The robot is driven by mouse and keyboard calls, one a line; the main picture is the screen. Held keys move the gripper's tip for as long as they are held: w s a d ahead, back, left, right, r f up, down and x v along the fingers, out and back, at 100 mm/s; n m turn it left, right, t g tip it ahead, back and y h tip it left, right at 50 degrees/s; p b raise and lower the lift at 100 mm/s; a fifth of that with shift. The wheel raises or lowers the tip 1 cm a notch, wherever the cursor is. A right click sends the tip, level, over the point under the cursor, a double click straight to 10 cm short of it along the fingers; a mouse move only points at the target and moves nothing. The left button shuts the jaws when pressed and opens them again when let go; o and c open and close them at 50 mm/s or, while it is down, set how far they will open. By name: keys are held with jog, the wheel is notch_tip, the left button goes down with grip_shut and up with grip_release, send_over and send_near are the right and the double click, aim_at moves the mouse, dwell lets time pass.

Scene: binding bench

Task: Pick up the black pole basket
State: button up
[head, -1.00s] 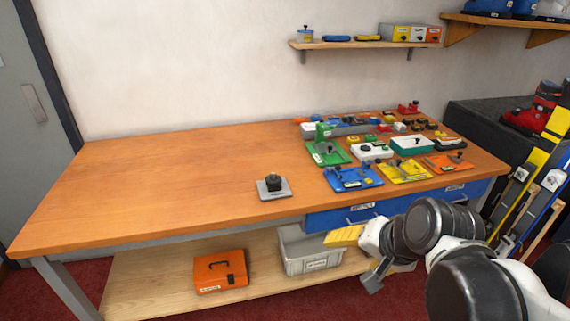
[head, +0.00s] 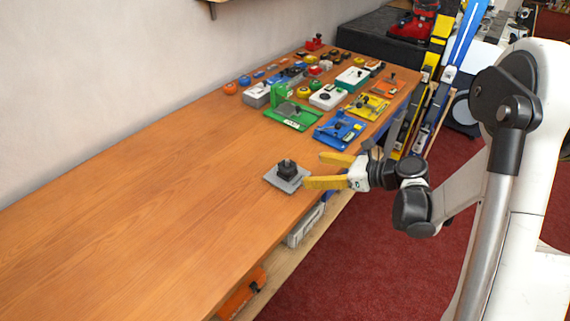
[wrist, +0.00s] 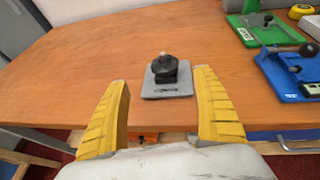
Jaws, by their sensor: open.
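A small black piece with a knob on top, which seems to be the black pole basket (head: 287,168), stands upright on a grey plate (head: 295,184) near the bench's front edge. In the wrist view the black basket (wrist: 165,70) and the grey plate (wrist: 166,92) lie ahead, between the lines of the two yellow fingers. My gripper (head: 318,171) is open and empty, just to the right of the plate in the head view. Its fingers (wrist: 163,105) are spread wide in the wrist view. They are apart from the basket.
A green jig (head: 293,114), a blue jig (head: 340,129) and a yellow jig (head: 367,106) stand further along the bench, with several small parts behind them. The bench's left part (head: 130,220) is bare. Skis (head: 432,90) lean beyond its far end.

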aim_at(293, 166)
jog(key=b+x, duration=0.1)
jog(key=x, duration=0.2)
jog(key=b+x, duration=0.1)
jog(key=x, duration=0.2)
jog(key=b+x, duration=0.1)
jog(key=x, duration=0.2)
jog(key=shift+w+d+f, duration=0.2)
jog(key=shift+w, duration=0.15)
jog(key=shift+r, duration=0.1)
